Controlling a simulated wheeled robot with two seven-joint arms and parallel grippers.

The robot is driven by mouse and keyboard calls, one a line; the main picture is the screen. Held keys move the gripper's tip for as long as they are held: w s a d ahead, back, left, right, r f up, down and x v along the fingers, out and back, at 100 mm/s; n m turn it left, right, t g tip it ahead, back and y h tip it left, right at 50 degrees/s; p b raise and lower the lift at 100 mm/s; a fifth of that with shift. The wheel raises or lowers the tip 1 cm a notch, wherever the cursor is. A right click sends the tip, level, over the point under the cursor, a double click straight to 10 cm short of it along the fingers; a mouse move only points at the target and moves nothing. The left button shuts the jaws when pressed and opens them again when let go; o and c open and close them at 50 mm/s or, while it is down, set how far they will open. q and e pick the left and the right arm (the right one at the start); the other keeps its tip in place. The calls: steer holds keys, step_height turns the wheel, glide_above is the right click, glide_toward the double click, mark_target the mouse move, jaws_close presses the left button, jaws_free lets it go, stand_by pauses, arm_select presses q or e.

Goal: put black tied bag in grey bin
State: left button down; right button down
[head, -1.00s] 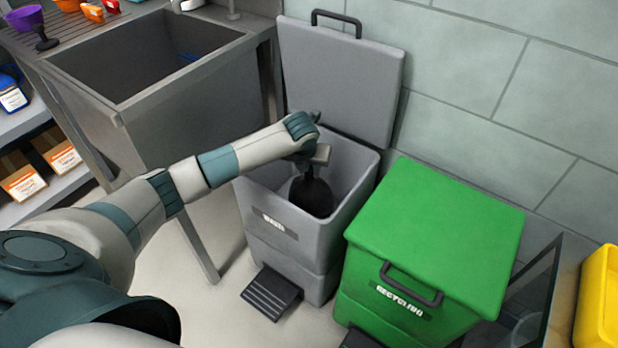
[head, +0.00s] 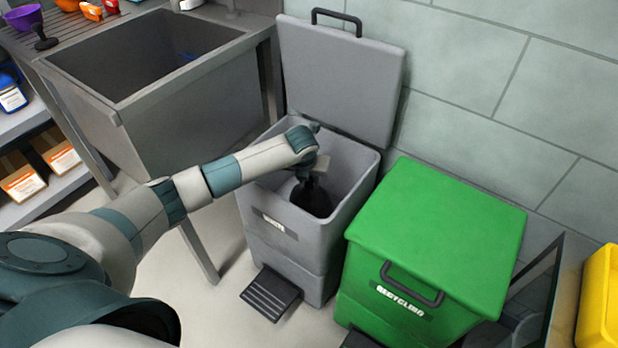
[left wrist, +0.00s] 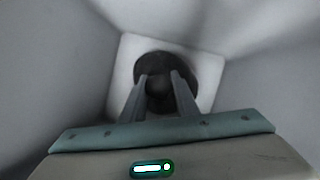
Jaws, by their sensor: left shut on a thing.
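The grey bin (head: 278,232) stands with its lid (head: 338,80) raised against the wall. The black tied bag (head: 312,197) hangs inside the bin's opening, below the rim. My left gripper (head: 308,174) reaches down into the opening and is shut on the top of the bag. In the left wrist view, the two fingers of my left gripper (left wrist: 160,82) close on the dark bag (left wrist: 165,66), with the bin's pale floor (left wrist: 208,75) below and its walls around. My right gripper is not in view.
A green recycling bin (head: 440,235) with its lid shut stands just right of the grey bin. A steel sink (head: 150,100) is behind on the left, its leg close to the bin. A yellow container (head: 600,300) is at the right edge.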

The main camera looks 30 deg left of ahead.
arm_select(q)
steer(key=shift+f, duration=0.35)
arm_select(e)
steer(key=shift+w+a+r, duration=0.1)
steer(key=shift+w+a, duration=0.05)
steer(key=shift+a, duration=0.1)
arm_select(q)
steer(key=c, duration=1.4)
jaws_free()
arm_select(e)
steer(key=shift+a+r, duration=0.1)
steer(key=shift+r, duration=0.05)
arm_select(q)
steer(key=shift+r, duration=0.45)
steer(key=shift+r+p, duration=0.35)
steer(key=shift+p, duration=0.1)
steer(key=p+v, duration=0.1)
steer(key=v, duration=1)
steer(key=shift+s+r, duration=0.2)
steer(key=shift+s, duration=0.05)
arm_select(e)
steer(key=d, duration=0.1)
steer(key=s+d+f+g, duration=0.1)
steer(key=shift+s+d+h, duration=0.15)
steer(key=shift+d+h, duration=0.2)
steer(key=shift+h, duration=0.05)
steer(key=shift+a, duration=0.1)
